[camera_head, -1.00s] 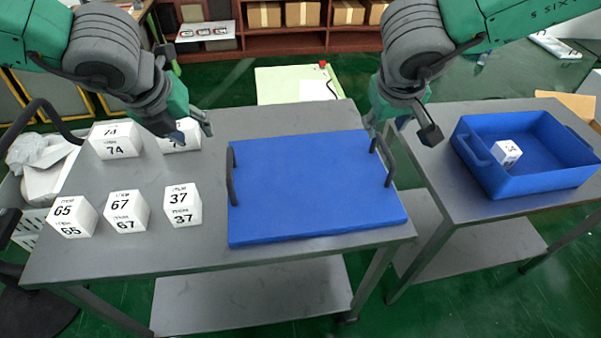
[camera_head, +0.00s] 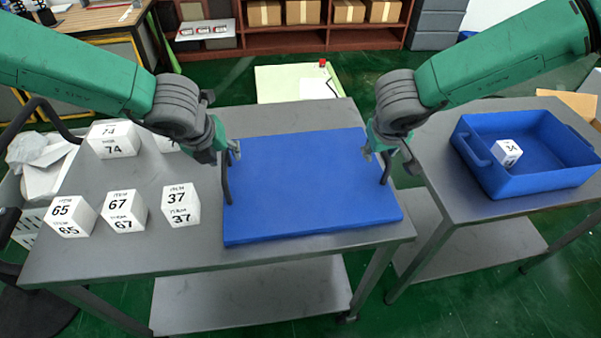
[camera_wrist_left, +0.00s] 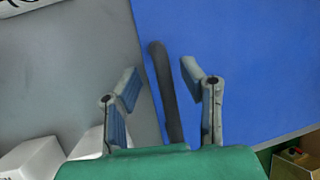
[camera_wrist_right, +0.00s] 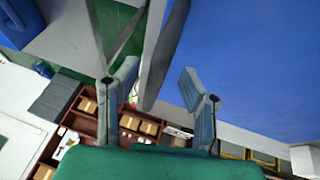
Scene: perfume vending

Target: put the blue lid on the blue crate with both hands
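The blue lid (camera_head: 310,190) lies flat on the grey table, with a dark upright handle at each side. My left gripper (camera_head: 230,152) is at the left handle (camera_head: 227,188). In the left wrist view its fingers (camera_wrist_left: 160,78) are apart, with the handle (camera_wrist_left: 165,95) between them. My right gripper (camera_head: 378,152) is at the right handle (camera_head: 387,170). In the right wrist view its fingers (camera_wrist_right: 158,75) are apart on either side of that handle (camera_wrist_right: 166,50). The blue crate (camera_head: 535,180) stands open on the right table, with a white cube (camera_head: 507,153) inside.
Several white numbered cubes, such as the 37 cube (camera_head: 181,206), stand on the left table (camera_head: 200,262) left of the lid. A gap separates it from the right table (camera_head: 450,205). An open cardboard box (camera_head: 578,103) is behind the crate.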

